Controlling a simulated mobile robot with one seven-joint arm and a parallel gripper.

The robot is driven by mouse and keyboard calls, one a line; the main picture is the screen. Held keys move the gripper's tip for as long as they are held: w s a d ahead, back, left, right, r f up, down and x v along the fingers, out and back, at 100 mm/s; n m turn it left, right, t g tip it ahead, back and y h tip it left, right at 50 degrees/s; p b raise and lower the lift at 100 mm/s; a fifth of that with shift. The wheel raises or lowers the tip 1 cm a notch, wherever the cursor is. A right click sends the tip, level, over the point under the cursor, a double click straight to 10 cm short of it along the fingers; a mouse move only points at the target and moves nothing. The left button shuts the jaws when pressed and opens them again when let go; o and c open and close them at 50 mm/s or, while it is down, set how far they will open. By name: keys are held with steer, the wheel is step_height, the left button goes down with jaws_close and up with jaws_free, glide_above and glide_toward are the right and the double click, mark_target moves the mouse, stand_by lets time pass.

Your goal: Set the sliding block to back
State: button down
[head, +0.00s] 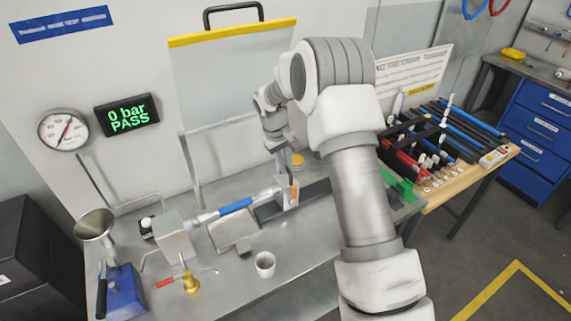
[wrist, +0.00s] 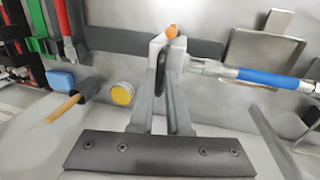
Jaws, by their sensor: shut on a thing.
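The sliding block is a light grey block with an orange tip (wrist: 171,31); it sits on a dark rail (wrist: 205,48) in the wrist view. In the head view the block (head: 283,193) stands on the bench, with the rail (head: 316,191) running to both sides of it. My gripper (wrist: 162,72) is shut on a slim black handle (wrist: 161,80) at the block, between its two grey fingers. In the head view the fingers are small and partly hidden by my arm. A blue-sleeved hose (wrist: 270,78) meets the block from the right.
A grey tray (head: 234,231), a white cup (head: 265,265) and a yellow-capped jar (wrist: 122,94) are near the rail. A blue sponge (wrist: 61,79) and a wooden-handled tool (wrist: 70,105) lie at left in the wrist view. A clear guard panel (head: 225,75) stands behind.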

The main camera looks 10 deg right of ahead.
steer(key=shift+d, duration=0.1)
steer(key=w+d, duration=0.4)
steer(key=d, duration=0.9)
steer(key=shift+w+d+r, duration=0.15)
steer(key=shift+w+d, duration=0.05)
steer(key=shift+d, duration=0.05)
steer(key=c, duration=0.9)
jaws_free()
steer(key=shift+d, duration=0.15)
steer(key=r, duration=0.4)
steer(key=a+r+b, duration=0.1)
steer(key=r, duration=0.2)
steer(key=a+r+b, duration=0.1)
steer(key=r, duration=0.3)
steer(key=shift+s+a+r, duration=0.25)
steer(key=shift+s+r, duration=0.1)
steer(key=shift+r, duration=0.1)
